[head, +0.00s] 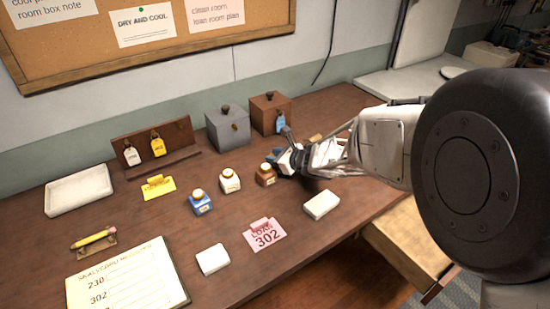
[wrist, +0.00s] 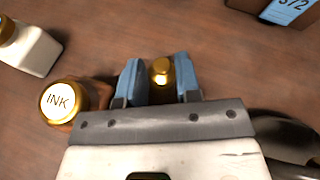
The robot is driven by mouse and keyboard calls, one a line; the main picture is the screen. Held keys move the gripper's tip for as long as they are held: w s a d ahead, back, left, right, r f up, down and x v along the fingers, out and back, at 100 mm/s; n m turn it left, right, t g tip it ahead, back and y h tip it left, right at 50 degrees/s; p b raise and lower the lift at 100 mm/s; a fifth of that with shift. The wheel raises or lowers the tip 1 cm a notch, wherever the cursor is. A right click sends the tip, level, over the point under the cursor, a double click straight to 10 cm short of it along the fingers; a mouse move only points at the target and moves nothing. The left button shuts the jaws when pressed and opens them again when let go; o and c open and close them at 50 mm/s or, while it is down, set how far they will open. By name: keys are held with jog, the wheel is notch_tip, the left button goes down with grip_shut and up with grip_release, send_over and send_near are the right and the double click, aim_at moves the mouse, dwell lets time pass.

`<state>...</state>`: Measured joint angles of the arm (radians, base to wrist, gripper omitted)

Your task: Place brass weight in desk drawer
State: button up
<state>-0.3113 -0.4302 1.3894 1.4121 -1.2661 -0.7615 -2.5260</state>
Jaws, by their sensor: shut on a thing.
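The brass weight (wrist: 161,71) shows its gold knob between the two blue fingers in the wrist view. My gripper (wrist: 159,82) is shut on it; I cannot tell whether the weight is clear of the desk. In the head view my gripper (head: 281,157) is over the desk, just behind the brown ink bottle, and the weight is hidden. The desk drawer (head: 405,237), of light wood, is pulled out below the desk's right front edge. My arm covers part of the view above it.
The brown ink bottle (head: 266,175) stands close to the left finger; its INK cap (wrist: 61,99) shows in the wrist view. White (head: 230,181) and blue (head: 201,203) bottles stand further left. Grey (head: 228,130) and brown (head: 270,113) boxes stand behind. A white block (head: 321,204) lies near the front edge.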

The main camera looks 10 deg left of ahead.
jog(key=shift+f, duration=0.2)
jog(key=o, duration=0.8)
jog(key=shift+c, duration=0.2)
jog(key=shift+r, duration=0.15)
jog(key=v, duration=1.2)
dwell(0.4)
